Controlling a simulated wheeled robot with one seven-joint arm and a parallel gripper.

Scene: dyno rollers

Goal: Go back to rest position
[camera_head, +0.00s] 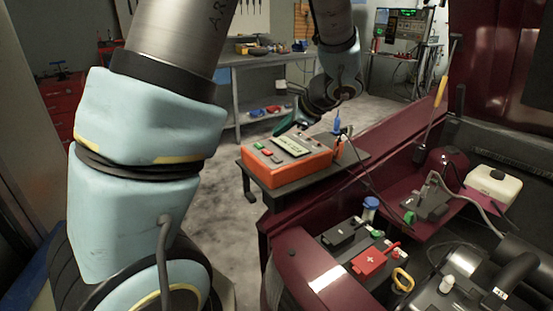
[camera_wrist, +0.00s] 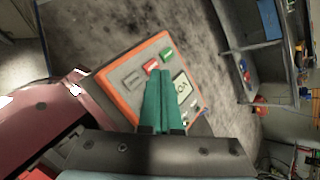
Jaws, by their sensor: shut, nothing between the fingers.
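My gripper (camera_wrist: 158,88) has green fingers that lie together, with nothing between them. In the wrist view it is over the orange box, a device with a grey face, a display and red and green buttons. In the head view my gripper (camera_head: 284,128) is partly hidden behind and above the same orange box (camera_head: 285,172). I cannot tell from the pictures whether the fingertips touch the box. My arm reaches in from the upper left and comes down at the top middle of the head view.
The box stands on a small dark table (camera_head: 250,198) beside the maroon car (camera_head: 300,270). A cable runs from the box to the open engine bay, which holds a battery with a red cap (camera_head: 370,262). A workbench (camera_head: 270,58) stands behind. Grey floor is clear between.

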